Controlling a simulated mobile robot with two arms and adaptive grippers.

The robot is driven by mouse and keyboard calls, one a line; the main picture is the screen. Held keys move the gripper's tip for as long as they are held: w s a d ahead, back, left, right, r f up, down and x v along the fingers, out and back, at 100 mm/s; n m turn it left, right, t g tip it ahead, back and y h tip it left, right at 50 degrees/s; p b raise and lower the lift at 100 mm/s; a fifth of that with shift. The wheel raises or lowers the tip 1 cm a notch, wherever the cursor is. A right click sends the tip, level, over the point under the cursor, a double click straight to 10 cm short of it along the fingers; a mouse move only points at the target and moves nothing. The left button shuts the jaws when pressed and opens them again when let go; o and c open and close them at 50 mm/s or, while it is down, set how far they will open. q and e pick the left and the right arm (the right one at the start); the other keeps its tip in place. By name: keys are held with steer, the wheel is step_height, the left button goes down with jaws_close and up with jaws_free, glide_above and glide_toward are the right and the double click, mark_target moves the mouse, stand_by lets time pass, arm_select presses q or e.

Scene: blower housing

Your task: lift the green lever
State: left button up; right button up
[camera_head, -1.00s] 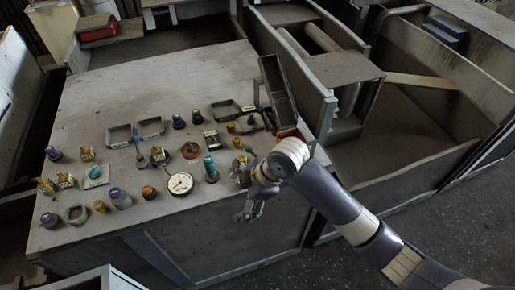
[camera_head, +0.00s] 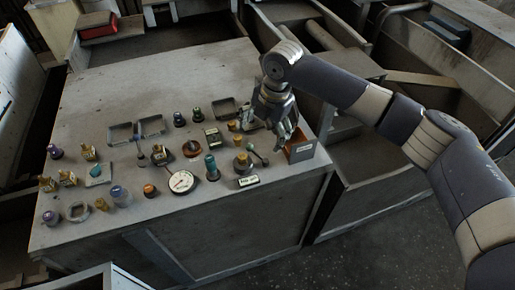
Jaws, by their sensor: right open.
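A small lever with a dull green knob (camera_head: 250,147) stands near the right front of the grey control panel (camera_head: 190,85). Its thin rod slants down to the right, and it is too small to make out fully. My right gripper (camera_head: 287,143) points down, just right of the lever and apart from it. Its fingers are open with nothing seen between them. The gripper hides part of the panel behind it. My left gripper is not in view.
A teal knob (camera_head: 210,165), a round white gauge (camera_head: 181,181) and a white label plate (camera_head: 249,181) are nearby. An orange-brown box (camera_head: 300,150) stands at the panel's right edge, close to my fingers. The panel's back is clear.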

mark_target(256, 153)
steer(key=f, duration=0.3)
steer(key=a+f+p, duration=0.1)
steer(key=f, duration=0.2)
steer(key=w+f+p, duration=0.1)
steer(key=f, duration=0.2)
steer(key=shift+a+f, duration=0.3)
steer(key=shift+f, duration=0.05)
